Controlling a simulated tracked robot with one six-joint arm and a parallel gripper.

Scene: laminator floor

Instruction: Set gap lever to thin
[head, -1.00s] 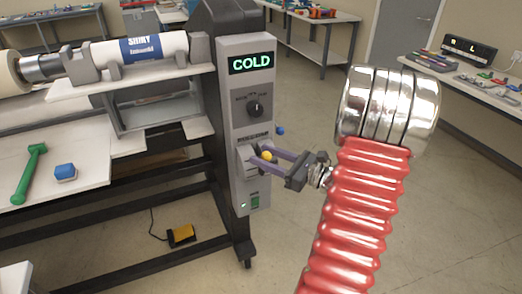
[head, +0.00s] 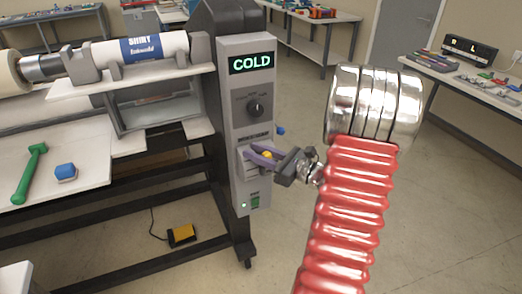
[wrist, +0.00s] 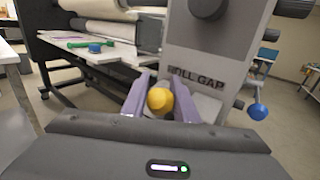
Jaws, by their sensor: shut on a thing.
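The gap lever's yellow knob (head: 267,154) sits on the front of the laminator's grey control panel (head: 247,110), below the black dial. In the wrist view the yellow knob (wrist: 160,100) lies between my two purple fingers, under the "ROLL GAP" lettering. My gripper (head: 262,156) is shut on the knob, reaching in from the right. It also shows in the wrist view (wrist: 160,104). The lever's shaft and the scale behind it are mostly hidden by the fingers and knob.
The panel display (head: 252,63) reads COLD. A blue knob (head: 280,130) sticks out at the panel's right side, close to my gripper. A yellow pedal (head: 182,235) is on the floor.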

